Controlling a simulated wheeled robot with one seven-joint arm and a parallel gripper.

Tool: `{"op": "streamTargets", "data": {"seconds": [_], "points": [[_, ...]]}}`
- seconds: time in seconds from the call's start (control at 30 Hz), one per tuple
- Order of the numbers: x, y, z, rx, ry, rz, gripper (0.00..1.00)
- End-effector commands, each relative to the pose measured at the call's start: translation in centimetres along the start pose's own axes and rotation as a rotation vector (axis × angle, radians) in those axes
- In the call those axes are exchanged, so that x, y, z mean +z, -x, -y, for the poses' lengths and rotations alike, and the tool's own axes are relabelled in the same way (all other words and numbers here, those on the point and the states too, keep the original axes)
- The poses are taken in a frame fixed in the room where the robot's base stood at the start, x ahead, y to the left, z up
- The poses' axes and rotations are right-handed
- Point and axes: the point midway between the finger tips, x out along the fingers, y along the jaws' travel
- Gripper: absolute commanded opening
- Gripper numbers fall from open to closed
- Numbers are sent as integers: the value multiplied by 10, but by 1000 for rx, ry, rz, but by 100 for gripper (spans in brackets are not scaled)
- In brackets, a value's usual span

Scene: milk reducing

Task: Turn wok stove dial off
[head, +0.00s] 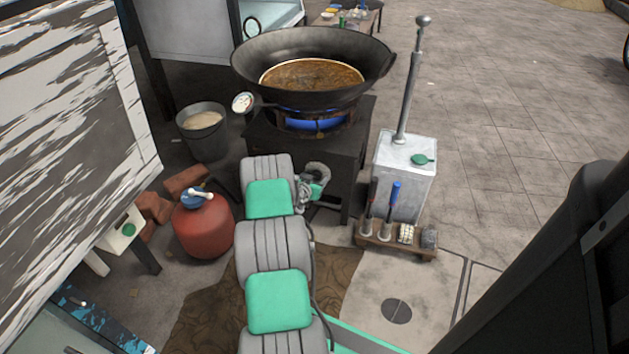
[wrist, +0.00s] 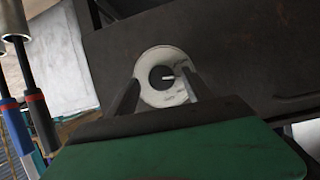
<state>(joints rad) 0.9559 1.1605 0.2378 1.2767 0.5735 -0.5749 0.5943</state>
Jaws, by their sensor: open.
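The wok (head: 312,55) sits on the dark stove (head: 350,150) in the head view, holding brown liquid. A blue flame (head: 315,124) burns under it. In the wrist view the stove dial shows as a pale round plate with a dark knob (wrist: 158,78) and a light pointer mark pointing right. My gripper (wrist: 164,82) is open, with one finger on each side of the dial's lower part. I cannot tell whether the fingers touch the knob. In the head view my arm hides the dial.
A red gas cylinder (head: 203,228) and a bucket (head: 203,128) stand left of the stove. A metal box (head: 408,160) with an upright pole stands on the right. Open paving lies further right.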

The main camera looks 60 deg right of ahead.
Motion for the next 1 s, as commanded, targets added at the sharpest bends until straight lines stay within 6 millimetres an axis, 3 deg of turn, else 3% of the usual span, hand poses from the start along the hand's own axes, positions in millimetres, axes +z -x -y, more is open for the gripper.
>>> {"op": "streamTargets", "data": {"seconds": [0.3,1.0], "points": [[-1,-4,3,-3,4,-2,59],[0,-4,3,-2,5,-1,1]]}}
